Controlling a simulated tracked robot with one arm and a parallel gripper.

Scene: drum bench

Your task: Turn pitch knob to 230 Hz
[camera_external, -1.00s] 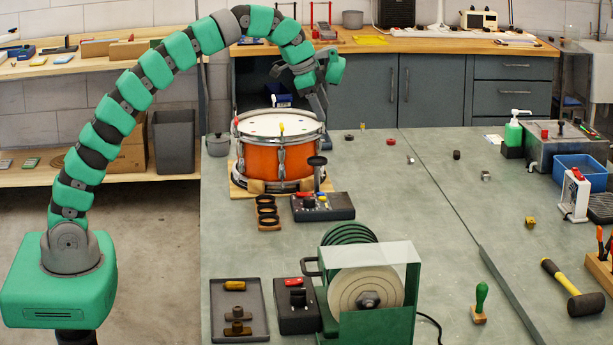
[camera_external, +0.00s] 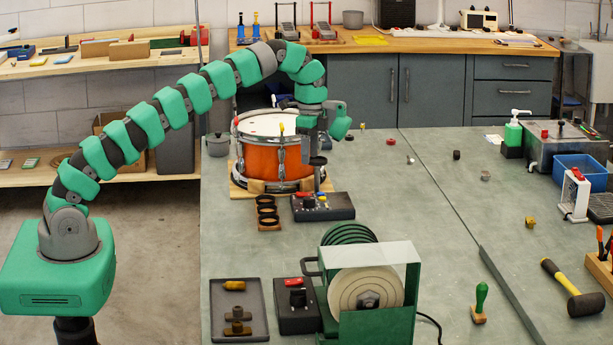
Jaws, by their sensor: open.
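My gripper (camera_external: 314,152) hangs pointing down at the right side of the orange drum (camera_external: 258,160), over the back of a small black control box (camera_external: 340,208). A black round-topped part on a thin post (camera_external: 317,161) stands at the box's back edge, right under my fingers; I cannot tell whether they touch it. The box top carries a red part (camera_external: 304,195), a blue part (camera_external: 321,198) and a dark knob-like part (camera_external: 309,203). No label or scale can be read, so I cannot tell which is the pitch knob or its setting. My gripper looks open and empty.
Black rings on a wooden rack (camera_external: 267,226) stand left of the box. A green grinder (camera_external: 380,325), another black box with a red part (camera_external: 298,318) and a tray (camera_external: 219,320) are in front. The bench right of the box is largely clear.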

